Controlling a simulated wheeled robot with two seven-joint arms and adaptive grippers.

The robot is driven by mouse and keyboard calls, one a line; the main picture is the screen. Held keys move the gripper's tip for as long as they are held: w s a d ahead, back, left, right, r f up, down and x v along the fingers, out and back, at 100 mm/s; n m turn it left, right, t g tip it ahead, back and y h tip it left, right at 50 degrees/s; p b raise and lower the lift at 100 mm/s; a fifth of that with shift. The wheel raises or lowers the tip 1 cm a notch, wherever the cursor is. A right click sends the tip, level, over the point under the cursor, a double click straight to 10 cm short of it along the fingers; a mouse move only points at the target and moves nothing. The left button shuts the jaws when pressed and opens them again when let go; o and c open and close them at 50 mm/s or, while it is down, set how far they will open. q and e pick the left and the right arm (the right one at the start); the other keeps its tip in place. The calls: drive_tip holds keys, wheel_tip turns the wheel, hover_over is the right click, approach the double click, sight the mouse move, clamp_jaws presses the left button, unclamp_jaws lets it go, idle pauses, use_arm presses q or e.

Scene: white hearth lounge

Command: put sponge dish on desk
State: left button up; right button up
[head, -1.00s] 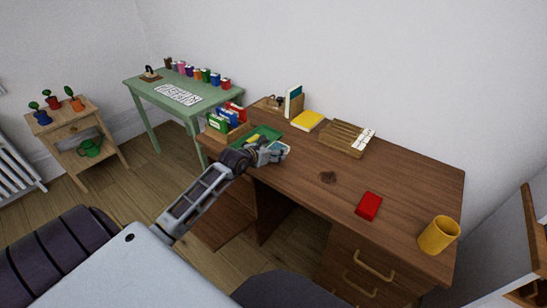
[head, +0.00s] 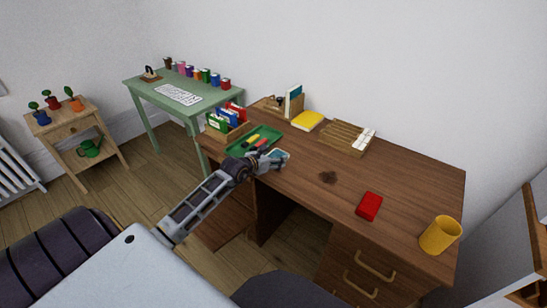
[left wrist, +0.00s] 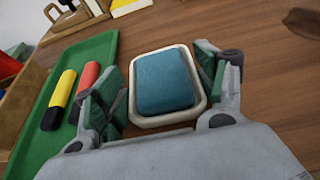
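The sponge dish (left wrist: 140,122) is a pale, rounded tray with a blue sponge (left wrist: 165,82) in it. It lies flat on the brown wooden desk (left wrist: 255,100), to the right of a green tray in the left wrist view. In the head view the dish (head: 281,154) shows at the end of my left gripper (head: 272,160), which partly covers it. In the left wrist view the fingers of my left gripper (left wrist: 160,85) stand wide apart, one on each side of the dish, with narrow gaps seeming to show. My right gripper is not in view.
A green tray (head: 236,149) with yellow and red markers lies close left of the dish. The desk's middle is clear.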

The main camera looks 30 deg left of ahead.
use_arm(q)
drive_tip(key=o, duration=0.4)
